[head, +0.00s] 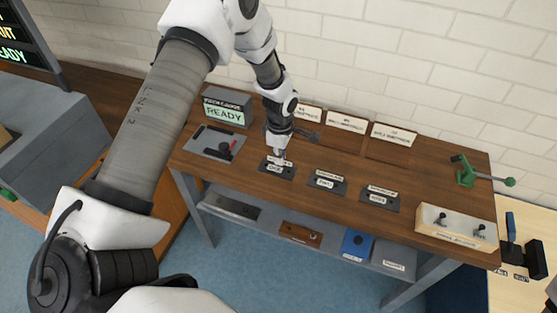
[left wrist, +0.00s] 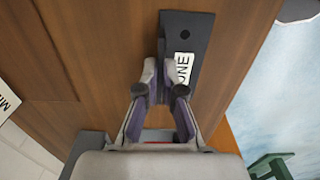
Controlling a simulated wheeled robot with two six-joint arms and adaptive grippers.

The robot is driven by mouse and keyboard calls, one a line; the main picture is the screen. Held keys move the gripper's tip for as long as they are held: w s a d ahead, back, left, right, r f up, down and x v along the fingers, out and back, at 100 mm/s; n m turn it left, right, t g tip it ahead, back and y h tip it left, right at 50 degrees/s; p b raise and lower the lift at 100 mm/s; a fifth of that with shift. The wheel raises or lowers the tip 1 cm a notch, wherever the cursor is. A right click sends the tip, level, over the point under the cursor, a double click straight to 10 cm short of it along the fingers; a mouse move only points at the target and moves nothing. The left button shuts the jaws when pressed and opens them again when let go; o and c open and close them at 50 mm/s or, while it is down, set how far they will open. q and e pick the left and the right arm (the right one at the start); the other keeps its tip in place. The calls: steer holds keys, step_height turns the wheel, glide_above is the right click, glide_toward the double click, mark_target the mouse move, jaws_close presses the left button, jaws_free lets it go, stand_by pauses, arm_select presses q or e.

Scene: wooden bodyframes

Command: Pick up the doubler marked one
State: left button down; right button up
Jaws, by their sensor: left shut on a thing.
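The doubler marked one (left wrist: 197,35) is a dark flat plate with a small hole and a white label reading ONE. In the head view this doubler (head: 290,174) lies at the left of a row of three dark plates on the wooden bench. My left gripper (head: 279,160) points down at it. In the left wrist view my left gripper (left wrist: 164,93) is shut on the doubler at its near left part, beside the label. The fingers hide the grip itself. I cannot tell whether the plate is clear of the bench. My right gripper is not in view.
Plates marked two (head: 327,182) and, apparently, three (head: 380,197) lie to the right. A READY display (head: 226,107) stands at the back left. A green clamp-like tool (head: 468,175) and a pale block (head: 455,227) are at the right end. A lower shelf holds several parts.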

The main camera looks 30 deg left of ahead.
arm_select(q)
steer(key=shift+w+r, duration=0.2)
steer(key=shift+r, duration=0.2)
step_height(320, 180, up, 2)
steer(key=shift+r+b, duration=0.1)
steer(key=shift+b, duration=0.4)
steer(key=shift+s+d+r, duration=0.15)
steer(key=shift+s+d, duration=0.05)
steer(key=shift+s, duration=0.55)
steer(key=s+d+b, duration=0.4)
steer(key=s+b, duration=0.2)
steer(key=s, duration=0.6)
step_height(320, 180, up, 8)
steer(key=s+p, duration=0.2)
steer(key=p, duration=0.2)
steer(key=shift+d+f+p, duration=0.2)
steer(key=shift+d+p, duration=0.15)
steer(key=shift+d, duration=0.05)
